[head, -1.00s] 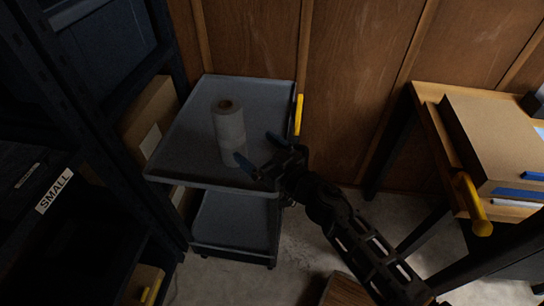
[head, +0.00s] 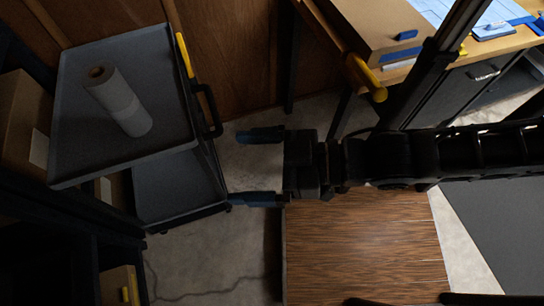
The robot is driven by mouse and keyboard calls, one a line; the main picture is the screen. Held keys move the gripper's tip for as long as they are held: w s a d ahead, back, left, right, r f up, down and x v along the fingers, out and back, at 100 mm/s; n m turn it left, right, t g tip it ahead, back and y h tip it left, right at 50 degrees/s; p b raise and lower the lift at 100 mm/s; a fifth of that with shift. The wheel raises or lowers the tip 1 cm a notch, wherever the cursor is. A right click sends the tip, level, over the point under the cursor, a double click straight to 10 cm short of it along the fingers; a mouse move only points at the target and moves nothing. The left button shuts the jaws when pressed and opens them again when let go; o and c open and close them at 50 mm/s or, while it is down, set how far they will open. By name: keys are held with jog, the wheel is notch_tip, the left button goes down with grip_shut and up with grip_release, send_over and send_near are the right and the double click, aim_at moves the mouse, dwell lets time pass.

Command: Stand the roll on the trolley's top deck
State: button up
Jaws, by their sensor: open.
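The roll (head: 119,101) is pale grey-white with a brown core at its top end. It stands on end on the grey top deck (head: 84,145) of the trolley, appearing slanted because of the camera's angle. Nothing touches it. My gripper (head: 258,168) is to the right of the trolley, apart from it, with its two blue-tipped fingers spread and nothing between them. The trolley's lower deck (head: 180,188) shows below and looks empty.
A yellow bar (head: 184,55) and a black handle (head: 209,110) are on the trolley's right side. A desk with a cardboard box (head: 375,28) stands at upper right. Dark shelving is at left. A wooden surface (head: 360,240) lies below my arm.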

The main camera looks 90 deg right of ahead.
jog(key=shift+n+g+y, duration=0.3)
jog(key=shift+g+y, duration=0.1)
jog(key=shift+g, duration=0.1)
jog(key=s+r, duration=0.1)
jog(key=s+a+r, duration=0.1)
jog(key=s, duration=0.1)
jog(key=shift+s+r, duration=0.2)
jog(key=shift+r, duration=0.2)
